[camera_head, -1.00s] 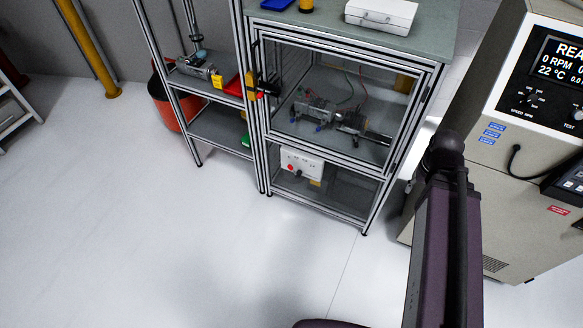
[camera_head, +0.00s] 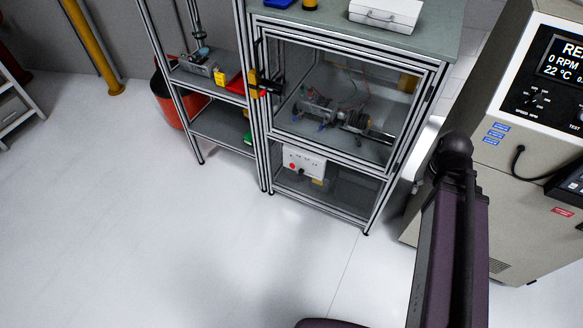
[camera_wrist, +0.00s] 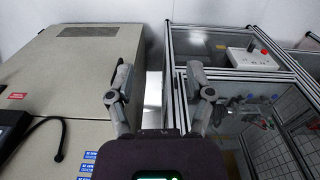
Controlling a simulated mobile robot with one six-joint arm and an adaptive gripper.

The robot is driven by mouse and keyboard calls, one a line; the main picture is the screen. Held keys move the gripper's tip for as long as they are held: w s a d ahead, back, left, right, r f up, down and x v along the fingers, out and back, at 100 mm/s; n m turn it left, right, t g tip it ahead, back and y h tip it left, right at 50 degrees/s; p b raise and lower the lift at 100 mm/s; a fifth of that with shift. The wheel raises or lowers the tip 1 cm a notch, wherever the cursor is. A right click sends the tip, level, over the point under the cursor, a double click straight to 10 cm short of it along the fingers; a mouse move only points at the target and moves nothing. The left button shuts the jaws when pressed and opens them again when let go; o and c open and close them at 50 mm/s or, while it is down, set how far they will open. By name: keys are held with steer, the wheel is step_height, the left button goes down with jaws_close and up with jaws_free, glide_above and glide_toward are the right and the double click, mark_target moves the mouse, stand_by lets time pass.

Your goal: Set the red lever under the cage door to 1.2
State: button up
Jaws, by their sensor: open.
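The aluminium-framed cage (camera_head: 268,125) stands at the back centre of the head view, and its clear door (camera_head: 345,62) looks closed. Under the door, a white box (camera_head: 308,163) sits on the lower shelf with a small red part (camera_head: 292,166) on its front. I cannot tell whether that part is the red lever, and no scale is readable.
A beige cabinet with a display (camera_head: 520,130) stands right of the cage; a beige cabinet also fills the wrist view's left (camera_wrist: 65,75). A shelf rack (camera_head: 222,130) adjoins the cage on the left. Open floor (camera_head: 170,250) lies in front. My arm crosses the head view's lower right.

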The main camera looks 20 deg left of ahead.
steer(key=w+a+f+t+h+b, duration=0.1)
steer(key=w+a+f+h+b, duration=0.15)
steer(key=w+f+b, duration=0.45)
steer(key=w+a+f+t+h+b, duration=0.1)
steer(key=w+a+f+t+b, duration=0.15)
steer(key=f+b, duration=0.8)
steer(key=n+t+b, duration=0.5)
steer(key=t+b, duration=0.9)
steer(key=b, duration=3.7)
glide_toward(292, 166)
steer(key=s+f, duration=0.1)
steer(key=s, duration=0.2)
steer(key=shift+a+n+y, duration=0.25)
steer(key=shift+n, duration=0.05)
steer(key=w, duration=0.4)
steer(key=w+d, duration=0.1)
steer(key=w, duration=0.4)
steer(key=w+d, duration=0.1)
steer(key=w, duration=0.3)
steer(key=shift+w+d, duration=0.15)
steer(key=shift+w, duration=0.15)
